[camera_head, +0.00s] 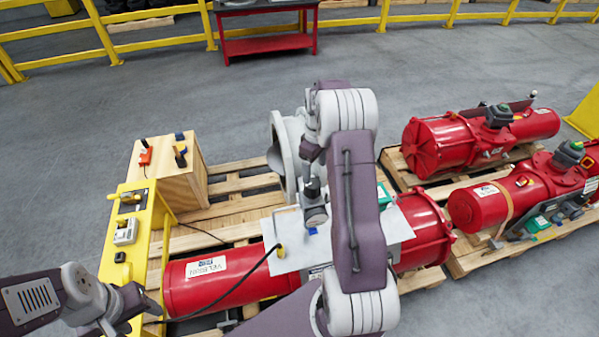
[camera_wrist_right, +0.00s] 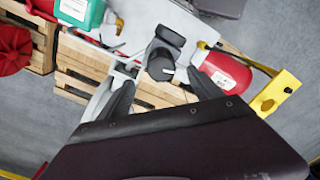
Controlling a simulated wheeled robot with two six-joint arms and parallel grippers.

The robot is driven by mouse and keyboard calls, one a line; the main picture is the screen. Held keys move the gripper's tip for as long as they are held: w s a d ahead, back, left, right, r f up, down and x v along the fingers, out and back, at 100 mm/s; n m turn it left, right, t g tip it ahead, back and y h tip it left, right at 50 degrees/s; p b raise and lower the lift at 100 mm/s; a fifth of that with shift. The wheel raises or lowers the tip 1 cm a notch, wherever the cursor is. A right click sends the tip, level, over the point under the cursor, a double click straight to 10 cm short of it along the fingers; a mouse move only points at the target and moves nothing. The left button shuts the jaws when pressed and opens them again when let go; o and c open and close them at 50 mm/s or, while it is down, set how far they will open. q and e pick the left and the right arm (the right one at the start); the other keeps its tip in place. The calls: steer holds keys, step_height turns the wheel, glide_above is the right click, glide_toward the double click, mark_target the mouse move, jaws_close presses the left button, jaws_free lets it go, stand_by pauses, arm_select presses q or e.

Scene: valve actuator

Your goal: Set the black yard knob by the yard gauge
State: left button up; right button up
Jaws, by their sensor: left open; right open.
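A dark upright knob-like part with a round grey piece (camera_head: 314,212) stands on the pale plate of the near red actuator. In the right wrist view a dark knob-like part (camera_wrist_right: 160,62) with a small white mark lies ahead between my fingers, apart from them. I cannot tell for sure which part is the yard gauge. My right gripper (camera_wrist_right: 160,94) is open and empty; in the head view it (camera_head: 311,152) is partly hidden by its own arm. My left gripper (camera_head: 122,308) is open and empty at lower left, beside the yellow stand.
The near red actuator (camera_head: 212,283) lies on a wooden pallet (camera_head: 237,183). A yellow stand (camera_head: 108,262) with switches and a wooden box (camera_head: 172,184) with small handles are at left. More red actuators (camera_head: 440,148) lie at right.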

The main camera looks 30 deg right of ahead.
mark_target(314, 183)
steer(key=shift+s+a+f, duration=0.1)
steer(key=shift+a+f, duration=0.05)
steer(key=shift+a, duration=0.05)
steer(key=f+p, duration=0.1)
steer(key=f, duration=0.4)
steer(key=f+p, duration=0.1)
steer(key=f, duration=0.1)
steer(key=shift+d+f+p, duration=0.3)
steer(key=shift+f, duration=0.45)
steer(key=shift+a+f, duration=0.2)
steer(key=shift+d, duration=0.1)
steer(key=c, duration=1.4)
steer(key=shift+o, duration=0.2)
steer(key=shift+m, duration=0.3)
